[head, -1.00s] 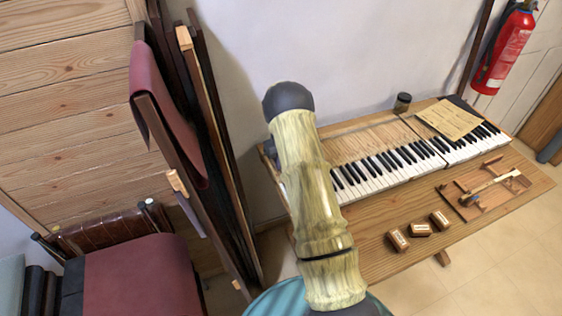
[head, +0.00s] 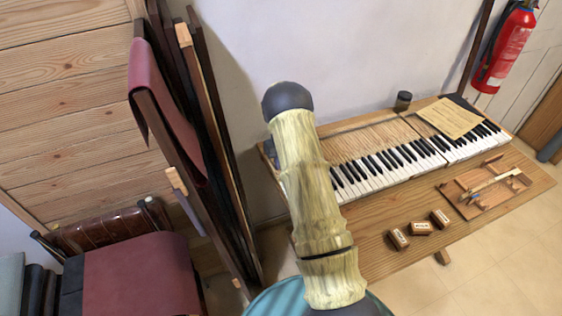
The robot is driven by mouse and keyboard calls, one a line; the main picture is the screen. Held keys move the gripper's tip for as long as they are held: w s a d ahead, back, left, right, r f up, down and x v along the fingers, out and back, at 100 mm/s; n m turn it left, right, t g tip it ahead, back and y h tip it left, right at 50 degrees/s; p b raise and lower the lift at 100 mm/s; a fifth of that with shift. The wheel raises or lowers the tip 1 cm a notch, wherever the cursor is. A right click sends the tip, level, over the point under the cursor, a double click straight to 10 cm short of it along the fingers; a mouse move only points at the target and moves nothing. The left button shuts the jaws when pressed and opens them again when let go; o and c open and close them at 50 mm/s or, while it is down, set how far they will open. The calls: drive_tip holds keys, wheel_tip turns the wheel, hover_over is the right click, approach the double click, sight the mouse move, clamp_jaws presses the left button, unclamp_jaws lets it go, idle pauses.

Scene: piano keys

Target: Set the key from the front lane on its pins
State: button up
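A piano keyboard (head: 372,182) with white and black keys lies on a wooden bench (head: 385,262). A wooden tray (head: 462,206) sits on the bench in front of the keyboard's right part. A pale, narrow piece, apparently a key (head: 490,185), lies slanted across this tray among small wooden parts. Lanes and pins are too small to tell apart. My pale yellow arm link rises in the middle of the view and hides the keyboard's left end. My gripper is not in view.
Three small labelled wooden blocks (head: 420,228) sit on the front of the bench. A dark jar (head: 403,101) and a paper sheet (head: 450,117) are at the back. A fire extinguisher (head: 505,47) hangs right. Boards (head: 215,140) lean left. Bare bench separates blocks and keyboard.

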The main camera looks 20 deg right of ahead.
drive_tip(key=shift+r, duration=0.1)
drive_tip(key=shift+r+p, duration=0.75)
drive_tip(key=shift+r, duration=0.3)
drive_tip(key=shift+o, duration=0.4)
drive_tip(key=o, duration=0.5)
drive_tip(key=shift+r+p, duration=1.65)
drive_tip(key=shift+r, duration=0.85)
